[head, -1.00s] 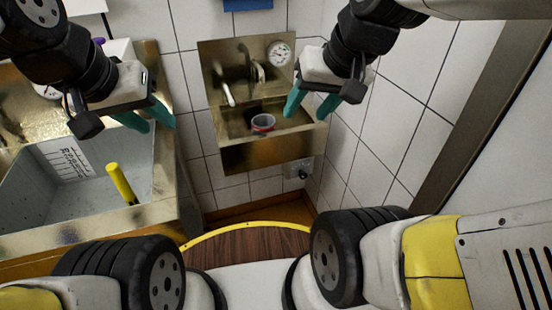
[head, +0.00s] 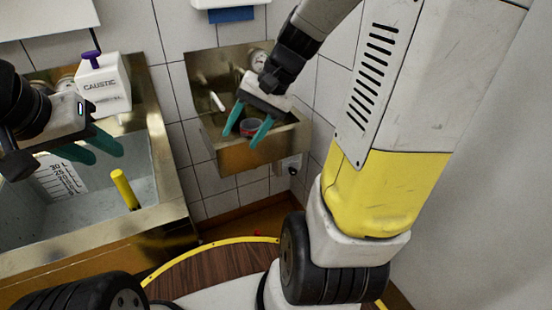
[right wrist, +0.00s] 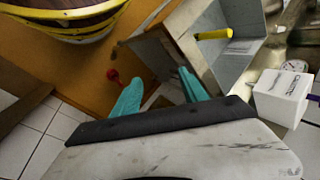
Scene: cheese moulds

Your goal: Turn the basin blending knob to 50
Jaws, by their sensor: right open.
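The wall basin (head: 235,160) is a brass-coloured sink with a tall back plate. A round dial gauge (head: 258,60) on the back plate is partly covered by my right arm. A white lever (head: 217,102) shows left of it. I cannot make out the blending knob; my right arm covers that part of the back plate. My right gripper (head: 241,138) is open and empty, in front of and above the basin. It also shows open in the right wrist view (right wrist: 158,92). My left gripper (head: 107,154) is open and empty, above the large trough at left.
The large trough (head: 165,222) holds a yellow handle (head: 123,187). A white caustic container (head: 103,85) stands behind it. A red-ended object (right wrist: 113,75) is low down. A wall closes the right side.

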